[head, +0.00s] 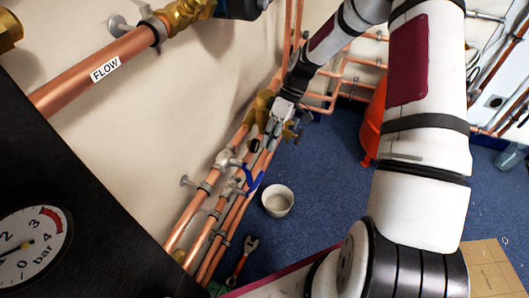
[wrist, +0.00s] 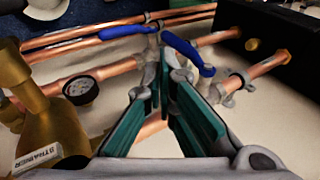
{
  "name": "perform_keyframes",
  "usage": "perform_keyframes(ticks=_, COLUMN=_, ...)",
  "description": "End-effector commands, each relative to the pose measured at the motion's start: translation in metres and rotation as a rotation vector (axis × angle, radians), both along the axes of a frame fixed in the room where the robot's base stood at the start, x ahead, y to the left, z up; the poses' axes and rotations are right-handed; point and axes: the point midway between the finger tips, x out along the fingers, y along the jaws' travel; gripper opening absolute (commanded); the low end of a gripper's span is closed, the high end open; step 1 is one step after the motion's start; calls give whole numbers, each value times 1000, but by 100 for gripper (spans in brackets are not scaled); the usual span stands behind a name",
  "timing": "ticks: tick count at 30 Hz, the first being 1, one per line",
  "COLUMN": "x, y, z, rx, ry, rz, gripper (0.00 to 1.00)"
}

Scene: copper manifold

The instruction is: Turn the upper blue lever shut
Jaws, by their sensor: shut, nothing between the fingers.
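Two blue levers sit on valves on the copper pipes. In the wrist view, the nearer lever (wrist: 187,50) appears to be the upper one, on the pipe farther from the floor. It slants across the line of that pipe. The other lever (wrist: 124,32) lies beyond, to the left, roughly along its pipe. My gripper (wrist: 168,68) has its teal-padded fingers closed and empty, tips close to the left of the nearer lever in the picture. I cannot tell whether they touch it. In the head view, my gripper (head: 268,138) is small, above a blue lever (head: 253,184).
A brass strainer (wrist: 25,105) and a black gauge (wrist: 80,91) are left of my gripper. A dark box (wrist: 265,38) is at the right. In the head view, a white bowl (head: 277,201) and a wrench (head: 243,257) lie on the blue floor near the pipes.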

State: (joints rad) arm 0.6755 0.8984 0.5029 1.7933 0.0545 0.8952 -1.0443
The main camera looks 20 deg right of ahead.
Motion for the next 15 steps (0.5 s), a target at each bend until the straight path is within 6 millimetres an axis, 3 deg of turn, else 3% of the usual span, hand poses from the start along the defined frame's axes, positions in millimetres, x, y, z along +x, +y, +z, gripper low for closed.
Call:
perform_keyframes(ticks=3, x=-4, y=-3, z=0, rx=20, ry=26, rz=-16, gripper=0)
perform_keyframes(ticks=7, x=-23, y=-6, z=-17, rx=118, ry=139, rz=-87, gripper=0)
perform_keyframes(ticks=12, x=-48, y=-9, z=-39, rx=374, ry=333, rz=-264, gripper=0)
perform_keyframes(ticks=15, x=-51, y=-15, z=-48, rx=538, ry=400, rz=-380, gripper=0)
